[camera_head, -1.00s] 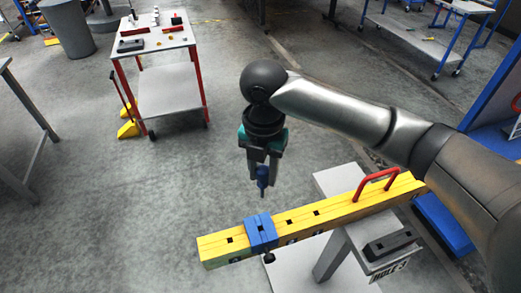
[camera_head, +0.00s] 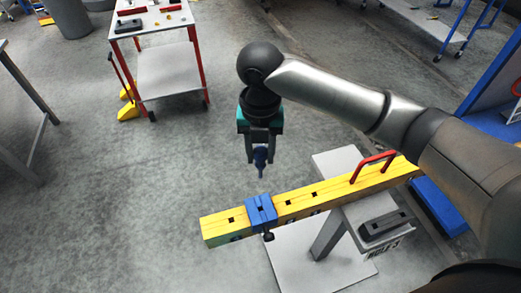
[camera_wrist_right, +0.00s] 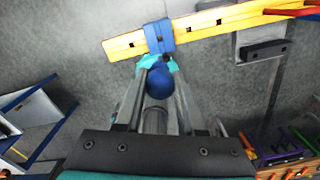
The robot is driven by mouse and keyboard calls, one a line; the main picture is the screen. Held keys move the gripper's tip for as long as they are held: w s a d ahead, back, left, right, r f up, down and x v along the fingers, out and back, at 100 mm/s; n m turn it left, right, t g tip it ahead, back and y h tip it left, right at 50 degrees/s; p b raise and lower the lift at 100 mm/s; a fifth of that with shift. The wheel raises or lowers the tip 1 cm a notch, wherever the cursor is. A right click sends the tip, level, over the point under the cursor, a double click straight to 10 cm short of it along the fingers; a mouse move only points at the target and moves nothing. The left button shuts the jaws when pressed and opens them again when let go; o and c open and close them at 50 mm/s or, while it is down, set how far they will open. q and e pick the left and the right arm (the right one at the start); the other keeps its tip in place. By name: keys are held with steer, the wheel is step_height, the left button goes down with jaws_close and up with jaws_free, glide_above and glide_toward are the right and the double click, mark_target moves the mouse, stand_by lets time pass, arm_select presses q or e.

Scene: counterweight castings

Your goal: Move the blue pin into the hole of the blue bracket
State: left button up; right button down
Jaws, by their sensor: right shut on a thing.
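The blue pin (camera_head: 260,158) hangs upright, tip down, between the fingers of my right gripper (camera_head: 260,151), which is shut on it. The pin's round blue top shows between the fingers in the right wrist view (camera_wrist_right: 160,84). The blue bracket (camera_head: 267,212) sits around a yellow beam (camera_head: 335,194) with square holes, and a dark hole shows in its top. In the head view the pin appears above and slightly left of the bracket, apart from it. A black knob (camera_head: 268,237) sticks out of the bracket's front side. My left gripper is not in view.
A red handle (camera_head: 372,165) arches over the beam, which rests on a grey stand (camera_head: 330,237). A dark block (camera_head: 384,225) lies on the stand. A white cart (camera_head: 165,72) with red legs stands at the back left. Floor left of the beam is clear.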

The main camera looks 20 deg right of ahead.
mark_target(260, 166)
steer(key=shift+f+b, duration=4.9)
steer(key=shift+f, duration=6)
steer(key=shift+c, duration=2.2)
jaws_free()
step_height(260, 166, up, 15)
steer(key=shift+r+p, duration=0.1)
steer(key=shift+p, duration=0.3)
